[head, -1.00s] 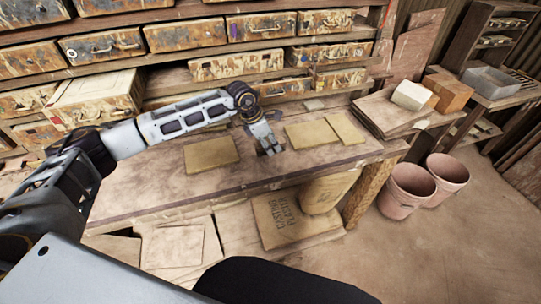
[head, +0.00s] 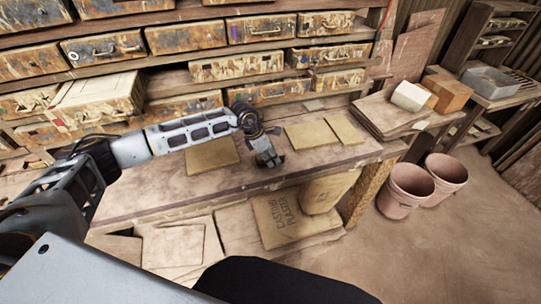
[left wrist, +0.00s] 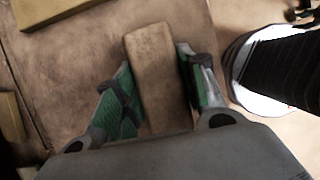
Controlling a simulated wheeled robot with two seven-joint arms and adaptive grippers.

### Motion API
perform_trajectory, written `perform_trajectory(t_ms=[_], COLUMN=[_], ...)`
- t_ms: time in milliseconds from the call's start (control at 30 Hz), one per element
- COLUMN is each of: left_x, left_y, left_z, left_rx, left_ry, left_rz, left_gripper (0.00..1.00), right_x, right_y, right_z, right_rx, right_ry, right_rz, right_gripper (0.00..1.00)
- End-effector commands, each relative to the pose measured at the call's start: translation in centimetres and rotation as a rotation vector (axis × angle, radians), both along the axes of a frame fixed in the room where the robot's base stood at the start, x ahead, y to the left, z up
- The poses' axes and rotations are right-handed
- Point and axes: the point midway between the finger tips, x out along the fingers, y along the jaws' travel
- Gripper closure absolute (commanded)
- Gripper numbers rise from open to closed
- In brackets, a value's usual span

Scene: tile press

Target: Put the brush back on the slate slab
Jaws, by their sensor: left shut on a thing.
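My left gripper (head: 269,162) is over the front part of the wooden workbench (head: 140,190), right of a flat tan slab (head: 212,154). In the left wrist view, the gripper (left wrist: 155,75) has its green-padded fingers on both sides of a plain brown oblong block (left wrist: 152,55), which I take to be the brush. No bristles show. In the head view the block is hidden by the gripper. Two more tan slabs (head: 310,135) lie to the right of the gripper. I cannot tell which slab is the slate one. My right gripper is not in view.
Shelves of worn drawers (head: 185,37) stand behind the bench. A stacked board (head: 385,112) with a pale block (head: 409,96) and an orange block (head: 447,93) lies at right. Two pink buckets (head: 405,190) stand on the floor. A plaster bag (head: 287,219) lies below the bench.

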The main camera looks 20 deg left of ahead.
Motion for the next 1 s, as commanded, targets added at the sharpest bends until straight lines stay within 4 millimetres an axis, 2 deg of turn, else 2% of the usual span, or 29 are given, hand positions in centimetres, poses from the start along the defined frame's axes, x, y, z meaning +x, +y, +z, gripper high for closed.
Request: perform_trajectory(t_ms=[500,533,700,1000], left_x=[0.01,0.00,0.01,0.01], left_y=[-0.06,-0.05,-0.05,-0.05], left_z=[-0.68,-0.72,-0.63,-0.61], left_rx=[-0.001,-0.001,-0.001,-0.001], left_ry=[-0.001,-0.001,-0.001,-0.001], left_rz=[-0.001,-0.001,-0.001,-0.001], left_gripper=[0.82,0.58,0.38,0.38], right_x=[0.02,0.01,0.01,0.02], right_y=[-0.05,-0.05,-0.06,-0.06], right_z=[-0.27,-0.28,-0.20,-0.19], right_rx=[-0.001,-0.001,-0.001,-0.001], right_ry=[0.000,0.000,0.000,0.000], right_rz=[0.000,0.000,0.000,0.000], right_gripper=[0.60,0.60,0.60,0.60])
